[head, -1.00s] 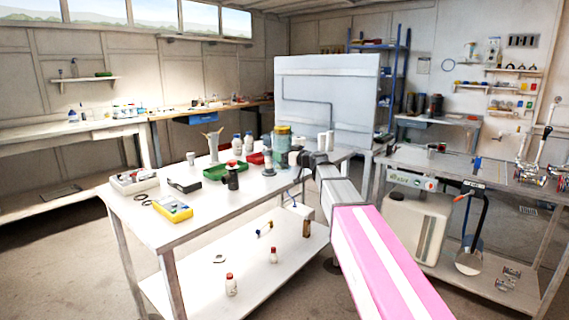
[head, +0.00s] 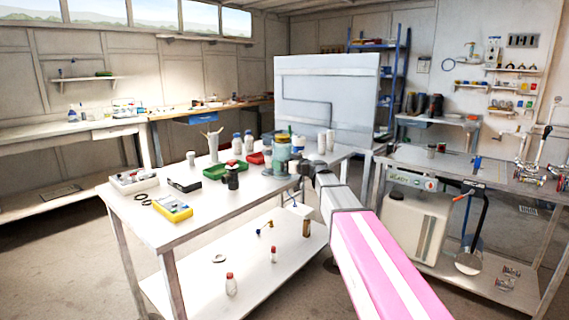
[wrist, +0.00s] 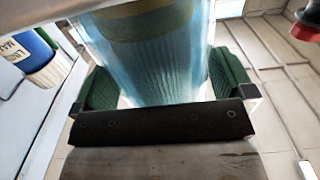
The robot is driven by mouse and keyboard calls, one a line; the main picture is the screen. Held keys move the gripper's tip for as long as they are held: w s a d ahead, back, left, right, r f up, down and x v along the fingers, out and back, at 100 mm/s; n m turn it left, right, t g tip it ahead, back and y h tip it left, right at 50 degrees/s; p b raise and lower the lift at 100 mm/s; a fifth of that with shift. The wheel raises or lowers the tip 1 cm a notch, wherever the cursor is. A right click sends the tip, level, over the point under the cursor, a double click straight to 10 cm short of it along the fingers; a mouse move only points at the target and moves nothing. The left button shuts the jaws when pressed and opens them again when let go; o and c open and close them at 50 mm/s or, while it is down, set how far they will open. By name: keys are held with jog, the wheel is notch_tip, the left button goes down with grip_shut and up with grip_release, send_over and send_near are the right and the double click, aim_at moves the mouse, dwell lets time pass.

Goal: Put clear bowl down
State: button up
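The clear bowl (wrist: 155,70) is a see-through, bluish vessel with a yellowish band showing through it in the wrist view. In the head view the clear bowl (head: 283,150) is at the right part of the white table (head: 190,225), low over its top or on it; I cannot tell which. My gripper (wrist: 165,88) has its green pads on both sides of the bowl, and they look in touch with it. In the head view my gripper (head: 298,168) is partly hidden beside the bowl at table height.
A yellow box (head: 174,210) is near the front left. The table's front middle is clear.

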jog(key=v, duration=1.2)
